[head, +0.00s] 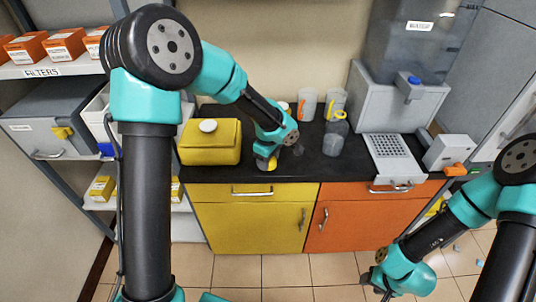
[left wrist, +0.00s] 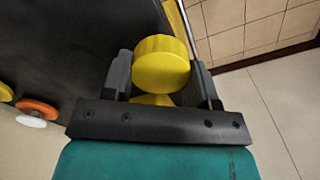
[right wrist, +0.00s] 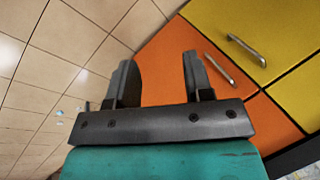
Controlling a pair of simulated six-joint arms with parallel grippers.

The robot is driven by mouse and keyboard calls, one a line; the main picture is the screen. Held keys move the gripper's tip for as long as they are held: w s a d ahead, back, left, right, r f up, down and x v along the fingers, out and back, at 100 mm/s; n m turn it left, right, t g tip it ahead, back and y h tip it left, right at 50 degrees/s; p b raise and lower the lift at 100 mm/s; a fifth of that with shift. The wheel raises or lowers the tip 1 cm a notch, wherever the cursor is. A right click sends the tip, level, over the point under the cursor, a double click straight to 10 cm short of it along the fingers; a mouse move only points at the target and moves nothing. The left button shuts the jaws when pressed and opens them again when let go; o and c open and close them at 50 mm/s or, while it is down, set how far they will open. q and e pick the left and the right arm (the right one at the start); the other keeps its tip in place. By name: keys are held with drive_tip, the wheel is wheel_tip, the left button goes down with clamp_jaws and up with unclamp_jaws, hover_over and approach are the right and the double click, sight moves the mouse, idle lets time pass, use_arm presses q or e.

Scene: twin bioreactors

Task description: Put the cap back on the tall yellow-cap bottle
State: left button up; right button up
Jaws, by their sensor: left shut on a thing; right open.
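My left gripper (head: 266,166) is shut on a yellow cap (left wrist: 162,65) at the counter's front edge. The cap is round with a ribbed side and sits between the fingers; a second patch of yellow (left wrist: 152,100) shows below it, and I cannot tell what it belongs to. In the head view only a bit of yellow shows at this gripper. Clear containers stand behind it to the right, one with a yellow ring (head: 340,114); I cannot tell which is the tall yellow-cap bottle. My right gripper (head: 373,283) is open and empty, low before the orange cabinet (right wrist: 180,75).
A yellow container with a white knob (head: 210,145) stands left on the dark counter (head: 350,170). A grey machine (head: 400,100) and a perforated tray (head: 395,155) stand right. An orange cap (left wrist: 38,105) and a white one (left wrist: 30,121) show in the left wrist view.

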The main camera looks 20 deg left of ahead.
idle(0.4)
